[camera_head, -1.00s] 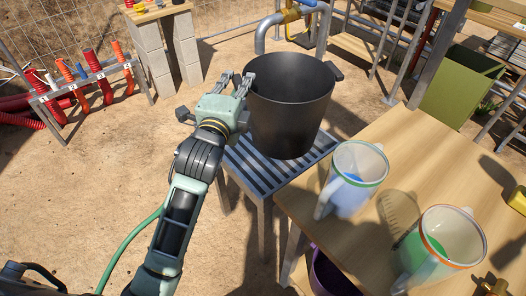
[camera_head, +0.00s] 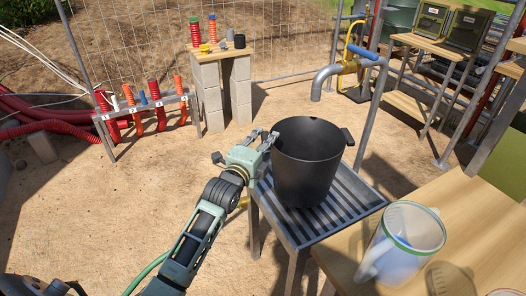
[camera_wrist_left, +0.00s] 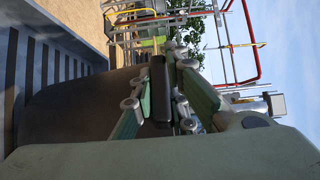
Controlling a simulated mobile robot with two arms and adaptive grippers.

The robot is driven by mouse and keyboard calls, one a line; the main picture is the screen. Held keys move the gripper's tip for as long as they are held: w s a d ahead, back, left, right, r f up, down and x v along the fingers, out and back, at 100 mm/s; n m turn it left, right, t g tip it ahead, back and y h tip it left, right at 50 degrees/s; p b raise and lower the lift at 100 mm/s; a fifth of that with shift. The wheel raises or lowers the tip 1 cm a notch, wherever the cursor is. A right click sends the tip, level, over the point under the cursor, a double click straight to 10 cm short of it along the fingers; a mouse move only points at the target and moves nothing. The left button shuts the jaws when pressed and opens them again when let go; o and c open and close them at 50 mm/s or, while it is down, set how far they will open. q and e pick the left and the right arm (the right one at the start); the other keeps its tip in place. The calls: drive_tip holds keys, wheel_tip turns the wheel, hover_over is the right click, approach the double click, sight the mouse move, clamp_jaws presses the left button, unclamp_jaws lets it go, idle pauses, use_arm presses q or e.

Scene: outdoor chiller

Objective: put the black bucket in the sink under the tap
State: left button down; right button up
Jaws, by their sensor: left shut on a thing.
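The black bucket (camera_head: 306,180) is upright over the slatted metal sink (camera_head: 345,212). Whether its base rests on the slats or hangs just above them I cannot tell. The tap (camera_head: 334,72) is a grey curved pipe with a blue lever, behind the bucket and a little right of it in the head view. My left gripper (camera_head: 266,140) is shut on the bucket's left handle. In the left wrist view its fingers (camera_wrist_left: 160,95) close around the dark handle, with the bucket wall (camera_wrist_left: 75,110) beside them. My right gripper is not in view.
A wooden table (camera_head: 480,235) stands close at the right, with a clear jug (camera_head: 405,243) near the sink. A block-legged stand (camera_head: 222,85) and a rack of red and orange tubes (camera_head: 150,108) are farther back left. Open sandy ground lies between.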

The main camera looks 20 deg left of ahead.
use_arm(q)
drive_tip(key=shift+w+a+f, duration=0.1)
drive_tip(key=shift+w+a, duration=0.05)
drive_tip(key=shift+a, duration=0.2)
drive_tip(key=shift+f, duration=0.2)
wheel_tip(320, 180, down, 4)
drive_tip(key=shift+r, duration=0.2)
drive_tip(key=shift+f, duration=0.2)
drive_tip(key=c, duration=1.7)
unclamp_jaws()
drive_tip(key=shift+c, duration=0.2)
